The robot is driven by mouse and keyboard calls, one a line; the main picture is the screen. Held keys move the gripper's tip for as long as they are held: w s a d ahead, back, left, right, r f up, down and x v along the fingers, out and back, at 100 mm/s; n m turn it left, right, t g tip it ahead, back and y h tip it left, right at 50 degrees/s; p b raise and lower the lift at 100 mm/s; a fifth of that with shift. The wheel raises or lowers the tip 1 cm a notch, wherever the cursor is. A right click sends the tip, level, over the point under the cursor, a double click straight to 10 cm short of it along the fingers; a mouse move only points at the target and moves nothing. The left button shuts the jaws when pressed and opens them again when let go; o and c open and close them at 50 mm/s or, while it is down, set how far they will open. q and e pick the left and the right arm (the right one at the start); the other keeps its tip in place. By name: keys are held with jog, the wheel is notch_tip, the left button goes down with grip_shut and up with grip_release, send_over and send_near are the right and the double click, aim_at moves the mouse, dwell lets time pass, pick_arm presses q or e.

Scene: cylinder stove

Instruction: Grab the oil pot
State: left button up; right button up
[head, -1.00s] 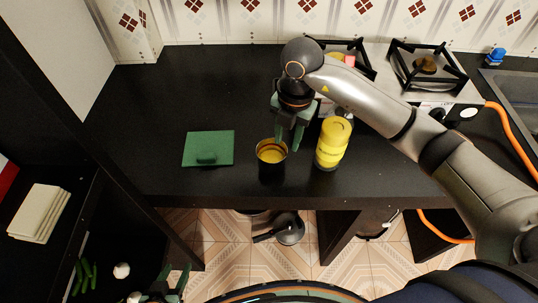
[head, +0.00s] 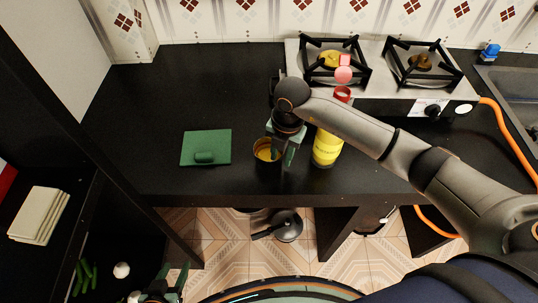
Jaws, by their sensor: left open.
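A dark round pot with yellow-orange contents (head: 264,154), which looks like the oil pot, stands upright near the counter's front edge. My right gripper (head: 284,151) reaches down at its right side, with green fingers at the rim. The fingers and wrist cover the pot's right part, so I cannot tell if they touch or grip it. A yellow bottle (head: 326,149) stands just to the right, partly behind my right arm. My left gripper (head: 171,287) is open, low at the bottom left, away from the counter.
A green board with a handle (head: 206,148) lies left of the pot. An orange hose (head: 509,125) runs at the right. The counter's left half (head: 190,90) is mostly clear.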

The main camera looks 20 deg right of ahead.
grip_shut()
jog(key=shift+r, duration=0.1)
dwell(1.1)
